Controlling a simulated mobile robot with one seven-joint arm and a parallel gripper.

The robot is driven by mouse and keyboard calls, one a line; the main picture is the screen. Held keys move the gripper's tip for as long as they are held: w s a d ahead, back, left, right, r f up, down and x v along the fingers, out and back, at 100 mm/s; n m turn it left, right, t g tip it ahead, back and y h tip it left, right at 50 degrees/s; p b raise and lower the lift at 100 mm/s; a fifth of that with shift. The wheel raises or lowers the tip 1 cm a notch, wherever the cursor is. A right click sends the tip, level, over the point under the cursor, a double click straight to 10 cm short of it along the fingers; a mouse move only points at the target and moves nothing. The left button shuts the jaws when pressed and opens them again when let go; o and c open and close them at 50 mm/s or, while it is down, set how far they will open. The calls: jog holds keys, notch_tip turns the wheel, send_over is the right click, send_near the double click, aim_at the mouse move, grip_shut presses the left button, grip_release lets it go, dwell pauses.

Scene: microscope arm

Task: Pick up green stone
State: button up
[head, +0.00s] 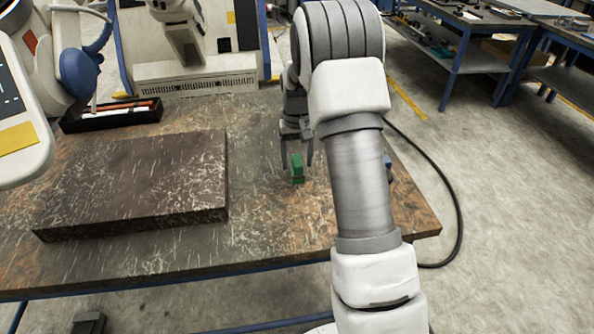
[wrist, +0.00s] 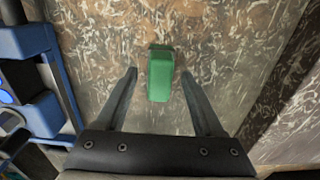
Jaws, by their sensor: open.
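The green stone (head: 297,168) is a small upright block on the worn table top, right of the dark slab in the head view. In the wrist view the green stone (wrist: 160,76) lies ahead of my gripper, centred between the lines of its two fingers. My gripper (head: 296,150) is close to the stone in the head view, with its fingers pointing down. In the wrist view my gripper (wrist: 159,72) is open, with a finger on each side and nothing held. Whether the fingertips reach down beside the stone cannot be told.
A thick dark slab (head: 135,185) lies on the table (head: 270,235) left of the stone. A black tray (head: 110,116) with long items stands behind it. A blue object (wrist: 35,100) is at the left in the wrist view. Bare table surrounds the stone.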

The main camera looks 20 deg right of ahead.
aim_at(297, 160)
jog(key=shift+f, duration=0.95)
grip_shut()
notch_tip(297, 160, up, 10)
jog(key=shift+r+p, duration=0.1)
jog(key=shift+p, duration=0.75)
jog(key=c, duration=0.5)
grip_release()
grip_shut()
jog(key=shift+s, duration=0.15)
